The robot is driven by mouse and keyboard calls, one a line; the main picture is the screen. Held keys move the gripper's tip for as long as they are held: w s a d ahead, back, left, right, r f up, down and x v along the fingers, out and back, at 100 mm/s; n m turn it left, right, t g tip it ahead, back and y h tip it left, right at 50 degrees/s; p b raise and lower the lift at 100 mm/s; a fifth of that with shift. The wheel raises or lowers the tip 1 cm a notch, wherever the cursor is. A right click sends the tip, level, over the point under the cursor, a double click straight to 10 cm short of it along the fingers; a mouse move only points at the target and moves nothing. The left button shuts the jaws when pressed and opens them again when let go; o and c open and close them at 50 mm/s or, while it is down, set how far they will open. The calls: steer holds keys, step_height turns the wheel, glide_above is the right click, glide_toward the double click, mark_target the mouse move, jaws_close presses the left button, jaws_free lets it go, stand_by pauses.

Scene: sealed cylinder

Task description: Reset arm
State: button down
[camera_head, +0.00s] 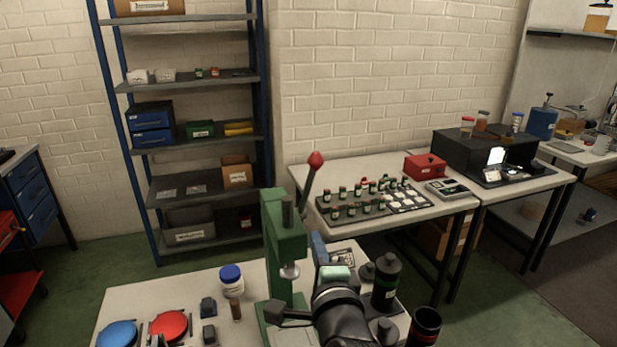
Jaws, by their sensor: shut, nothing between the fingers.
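My arm comes in from the bottom middle of the head view, and its dark wrist covers part of the front table. My gripper (276,313) appears to be the dark end pointing left, at the foot of the green press (284,240). It looks shut, with nothing held. The green press has a raised lever with a red knob (316,160). I cannot tell whether my gripper touches the press base.
The front table (128,296) holds a blue-lidded white jar (231,280), a small brown vial (236,310), a blue button (117,334), a red button (169,326) and a dark bottle (386,279). Behind stand a shelf (190,85) and a table with a vial tray (352,211).

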steer(key=s+a+r+n+t, duration=0.1)
steer(key=s+r+n+t, duration=0.2)
steer(key=r, duration=0.7)
steer(key=s+r+n+t, duration=0.1)
steer(key=s+r+n, duration=0.2)
steer(key=r+n, duration=0.5)
steer(key=s+r+n+t+h, duration=0.2)
steer(key=s+r+n+t, duration=0.4)
steer(key=s+r, duration=1)
step_height(320, 180, up, 4)
steer(key=shift+s+a+f+h, duration=0.1)
steer(key=shift+s+a+h, duration=0.15)
steer(key=shift+s+h, duration=0.15)
